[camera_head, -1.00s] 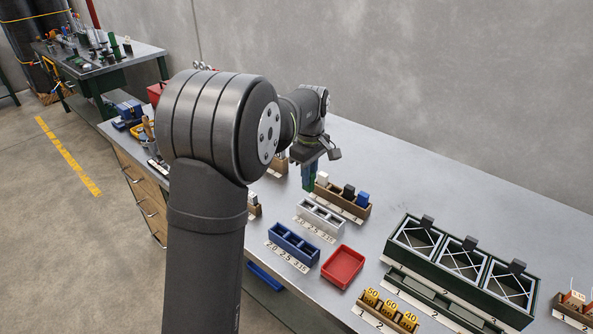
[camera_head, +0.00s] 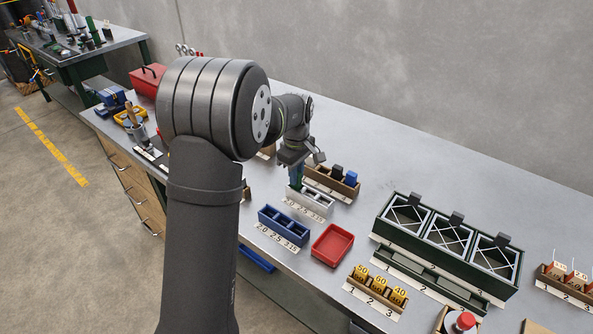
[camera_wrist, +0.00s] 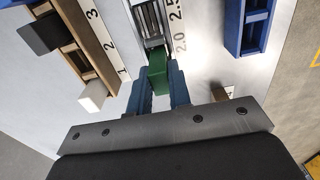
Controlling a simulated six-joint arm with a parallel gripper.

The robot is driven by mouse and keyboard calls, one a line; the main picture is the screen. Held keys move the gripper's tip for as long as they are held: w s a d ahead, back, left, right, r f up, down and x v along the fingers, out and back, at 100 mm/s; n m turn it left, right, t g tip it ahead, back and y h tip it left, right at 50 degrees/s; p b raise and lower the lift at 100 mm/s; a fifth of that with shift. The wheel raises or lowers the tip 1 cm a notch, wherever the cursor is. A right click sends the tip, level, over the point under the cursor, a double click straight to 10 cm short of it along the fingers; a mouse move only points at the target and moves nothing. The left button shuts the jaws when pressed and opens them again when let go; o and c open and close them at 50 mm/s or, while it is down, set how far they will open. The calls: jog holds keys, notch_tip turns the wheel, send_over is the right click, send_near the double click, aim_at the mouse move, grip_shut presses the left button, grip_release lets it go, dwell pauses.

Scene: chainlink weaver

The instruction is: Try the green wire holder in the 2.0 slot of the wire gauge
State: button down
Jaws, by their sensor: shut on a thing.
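My gripper (camera_head: 296,180) is shut on the green wire holder (camera_wrist: 158,73), held between its two blue fingers. In the head view the holder shows only as a small green patch beside the fingers. It is at the left end of the light grey slotted gauge (camera_head: 319,207), whose label reads 2.0, 2.5, 3.15. In the wrist view the holder meets the end of the grey gauge (camera_wrist: 150,24) near the 2.0 mark. The fingers and holder cover the slot, so I cannot tell whether it is inside.
A blue slotted block (camera_head: 284,225) with the same numbers stands in front. A red tray (camera_head: 332,245) is to its right. A wooden rack (camera_head: 331,183) with white, black and blue pieces stands close behind the gripper. Dark green bins (camera_head: 448,246) stand farther right.

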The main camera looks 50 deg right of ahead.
jog(key=c, duration=1.3)
grip_release()
jog(key=shift+o, duration=0.2)
notch_tip(320, 180, up, 18)
jog(key=shift+f, duration=0.25)
notch_tip(320, 180, down, 16)
jog(key=shift+f, duration=0.1)
